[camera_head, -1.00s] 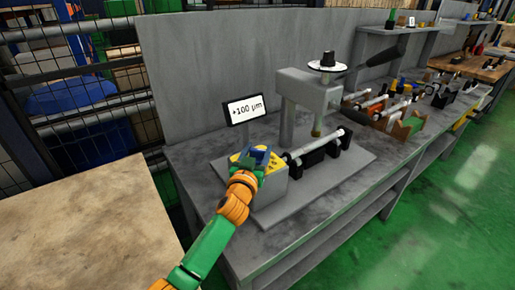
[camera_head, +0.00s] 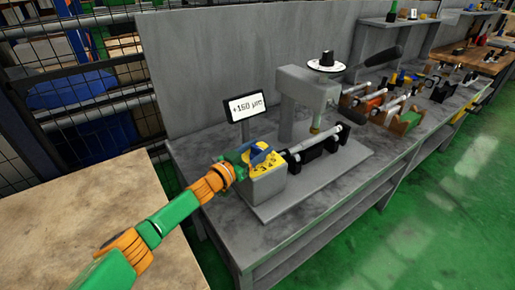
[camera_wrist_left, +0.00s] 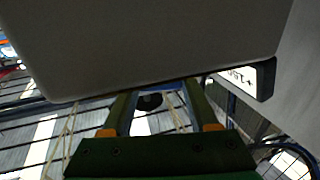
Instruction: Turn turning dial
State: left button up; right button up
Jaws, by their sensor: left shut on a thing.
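My left gripper (camera_head: 258,153) is at the yellow-topped grey box (camera_head: 266,188) at the near end of the grinder. In the left wrist view its two fingers (camera_wrist_left: 158,100) close around a dark round knob (camera_wrist_left: 150,101), which I take to be the turning dial. In the head view the gripper largely hides it, and the yellow plate (camera_head: 270,168) shows around the fingers. The display (camera_head: 246,107) behind the box reads about +160 µm. My right gripper is out of view.
A grey column (camera_head: 300,95) and a shaft in black holders (camera_head: 318,150) stand right of the box on the grey bench (camera_head: 330,215). More fixtures (camera_head: 400,105) line the bench to the right. A bare tabletop (camera_head: 80,220) is at the lower left.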

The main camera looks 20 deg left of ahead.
pick_arm(q)
jog(key=o, duration=1.4)
jog(key=shift+f, duration=0.1)
jog(key=v, duration=0.7)
